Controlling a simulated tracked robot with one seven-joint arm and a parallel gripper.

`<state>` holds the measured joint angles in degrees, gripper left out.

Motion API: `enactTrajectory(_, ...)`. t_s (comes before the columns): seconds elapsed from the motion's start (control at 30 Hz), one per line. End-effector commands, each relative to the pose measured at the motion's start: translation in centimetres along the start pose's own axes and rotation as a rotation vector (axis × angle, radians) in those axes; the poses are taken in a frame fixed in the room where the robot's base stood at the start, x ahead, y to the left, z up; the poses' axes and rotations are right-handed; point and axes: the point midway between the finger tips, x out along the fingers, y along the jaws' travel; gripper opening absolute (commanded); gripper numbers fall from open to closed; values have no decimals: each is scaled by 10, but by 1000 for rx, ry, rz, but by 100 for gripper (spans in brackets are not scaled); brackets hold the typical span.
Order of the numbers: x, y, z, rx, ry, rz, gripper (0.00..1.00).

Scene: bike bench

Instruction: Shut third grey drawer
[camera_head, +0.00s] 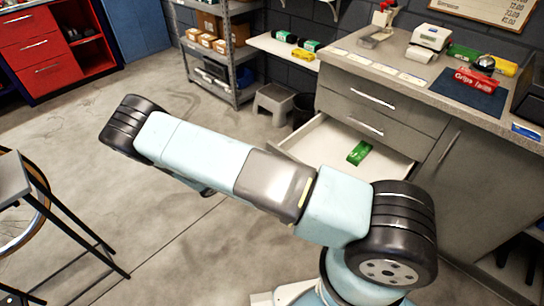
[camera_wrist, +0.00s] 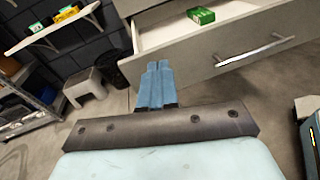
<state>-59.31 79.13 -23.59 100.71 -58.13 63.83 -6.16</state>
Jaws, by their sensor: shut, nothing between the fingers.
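The third grey drawer (camera_head: 318,140) stands open below two shut drawers in the grey cabinet, with a green box (camera_head: 360,152) lying inside. My arm hides its front in the head view. In the wrist view its grey front (camera_wrist: 200,66) with a silver handle (camera_wrist: 254,49) faces me, and the green box (camera_wrist: 200,15) shows above it. My gripper (camera_wrist: 158,66) has its blue fingers together and empty, in front of the drawer's left end. I cannot tell whether they touch it. The gripper is not clearly seen in the head view.
A grey step stool (camera_head: 273,102) and a black bin (camera_head: 303,110) stand left of the cabinet. A metal shelf (camera_head: 225,50) with boxes is behind. A stool (camera_head: 15,180) and a bicycle wheel are at the left. The middle floor (camera_head: 80,130) is clear.

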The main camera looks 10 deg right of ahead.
Motion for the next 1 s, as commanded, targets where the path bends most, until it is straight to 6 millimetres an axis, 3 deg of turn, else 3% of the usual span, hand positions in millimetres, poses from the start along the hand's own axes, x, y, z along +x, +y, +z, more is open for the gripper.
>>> enactTrajectory(0.1,-1,-4,-27,-61,-50,78,0)
enactTrajectory(0.23,-2,-6,-44,-104,-85,136,0)
enactTrajectory(0.53,6,-6,-53,-129,-106,170,0)
enactTrajectory(1.0,82,7,-46,-128,-106,166,0)
